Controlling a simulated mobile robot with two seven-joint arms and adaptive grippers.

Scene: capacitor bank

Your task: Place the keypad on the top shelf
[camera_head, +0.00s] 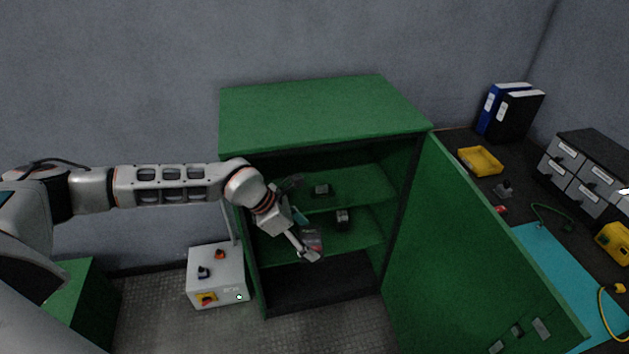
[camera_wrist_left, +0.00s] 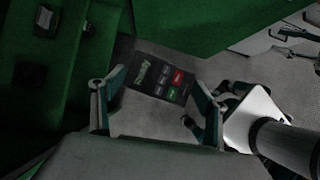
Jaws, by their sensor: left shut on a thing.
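My left gripper (camera_head: 308,254) is shut on the keypad (camera_head: 313,238) and holds it at the open front of the green cabinet (camera_head: 324,112). In the left wrist view the dark keypad (camera_wrist_left: 158,80), with a small display and red, green and grey keys, sits between the two fingers. The top shelf (camera_head: 366,187) carries a small dark device (camera_head: 321,190). My wrist covers the left part of the shelves.
A lower shelf (camera_head: 363,236) holds another dark device (camera_head: 343,218). The green cabinet door (camera_head: 470,260) stands open to the right. A white switch box (camera_head: 217,262) is on the floor at the left. A workbench with a yellow tray (camera_head: 480,161) lies beyond the door.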

